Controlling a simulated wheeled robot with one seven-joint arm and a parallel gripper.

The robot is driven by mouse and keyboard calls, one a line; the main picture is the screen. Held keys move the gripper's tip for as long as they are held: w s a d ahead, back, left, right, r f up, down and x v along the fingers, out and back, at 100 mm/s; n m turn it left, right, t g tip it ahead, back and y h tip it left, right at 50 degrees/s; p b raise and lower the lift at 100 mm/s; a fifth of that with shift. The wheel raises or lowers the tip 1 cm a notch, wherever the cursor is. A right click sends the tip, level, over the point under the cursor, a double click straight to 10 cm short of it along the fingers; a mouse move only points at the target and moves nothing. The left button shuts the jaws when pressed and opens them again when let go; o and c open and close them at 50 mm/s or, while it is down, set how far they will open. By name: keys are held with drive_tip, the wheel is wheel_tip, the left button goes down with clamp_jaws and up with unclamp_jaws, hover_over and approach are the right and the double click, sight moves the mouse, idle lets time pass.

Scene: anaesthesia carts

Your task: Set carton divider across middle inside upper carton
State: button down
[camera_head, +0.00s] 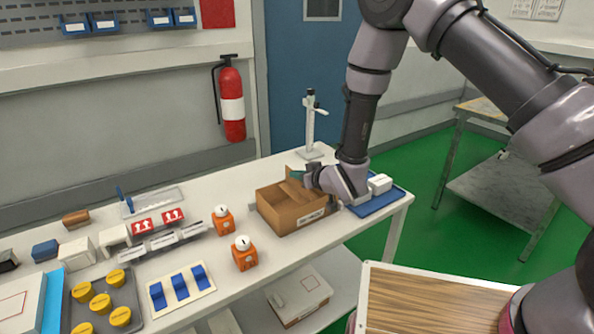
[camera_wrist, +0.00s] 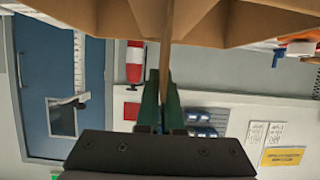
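The upper carton (camera_head: 290,217) is an open brown box on the white table, in the middle of the head view. Its cardboard also fills the top of the wrist view (camera_wrist: 230,22). My gripper (camera_head: 297,175) is over the carton's far right part, reaching in from the right. In the wrist view its green fingers (camera_wrist: 160,98) are shut on the carton divider (camera_wrist: 168,45), a thin brown cardboard sheet seen edge-on. The divider reaches toward the carton. Its lower edge is hidden, so I cannot tell whether it touches the bottom.
A blue tray (camera_head: 377,205) with white boxes lies right of the carton, close to my wrist. A grey stand (camera_head: 311,125) is behind. Orange blocks with white tops (camera_head: 244,253) stand to the left. A closed carton (camera_head: 300,297) lies on the lower shelf.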

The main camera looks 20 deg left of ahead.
sight(298, 193)
drive_tip(key=shift+f, duration=3.35)
drive_tip(key=shift+f, duration=0.25)
drive_tip(key=c, duration=1)
unclamp_jaws()
drive_tip(key=shift+s+d, duration=0.1)
drive_tip(key=v, duration=1)
drive_tip(key=shift+s+d+r, duration=0.1)
drive_tip(key=shift+d+r, duration=0.1)
